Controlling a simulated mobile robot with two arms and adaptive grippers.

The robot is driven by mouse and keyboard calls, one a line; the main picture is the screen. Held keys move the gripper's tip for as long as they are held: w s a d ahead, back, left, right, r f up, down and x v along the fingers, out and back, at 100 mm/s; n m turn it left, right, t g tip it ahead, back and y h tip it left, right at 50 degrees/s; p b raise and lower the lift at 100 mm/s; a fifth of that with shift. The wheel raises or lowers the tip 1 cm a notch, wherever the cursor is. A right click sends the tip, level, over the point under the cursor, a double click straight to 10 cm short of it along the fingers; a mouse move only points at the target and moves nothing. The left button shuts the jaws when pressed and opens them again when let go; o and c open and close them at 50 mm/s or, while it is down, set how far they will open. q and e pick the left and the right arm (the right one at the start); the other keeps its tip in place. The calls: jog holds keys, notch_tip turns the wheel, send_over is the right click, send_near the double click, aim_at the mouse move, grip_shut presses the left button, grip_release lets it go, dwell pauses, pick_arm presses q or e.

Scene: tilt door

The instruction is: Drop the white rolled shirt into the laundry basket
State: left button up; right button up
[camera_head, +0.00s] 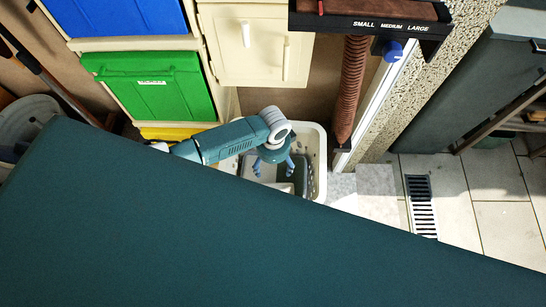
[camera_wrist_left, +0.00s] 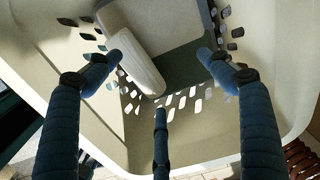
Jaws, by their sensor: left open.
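The white laundry basket (camera_head: 321,170), with slots in its walls, stands on the floor below the cabinets. Its inside fills most of the left wrist view, where its rim (camera_wrist_left: 293,118) shows at the right. The white rolled shirt (camera_wrist_left: 136,62) lies tilted inside the basket, apparently against a pale surface. My left gripper (camera_head: 273,168) points down over the basket opening. In the left wrist view its fingers (camera_wrist_left: 160,75) are spread wide with nothing between them, and the shirt appears beyond the left fingertip. My right gripper is not in view.
A dark green patch (camera_wrist_left: 197,68) lies inside the basket beside the shirt. Green (camera_head: 150,84) and blue (camera_head: 120,14) bins stand at the left, a cream cabinet (camera_head: 262,50) behind. A brown ribbed hose (camera_head: 351,85) hangs right of the basket. A floor grate (camera_head: 421,205) lies further right.

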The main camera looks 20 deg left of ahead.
pick_arm(q)
notch_tip(320, 180, up, 11)
dwell(0.3)
jog(key=shift+s+f, duration=0.1)
jog(key=shift+f, duration=0.05)
dwell(0.5)
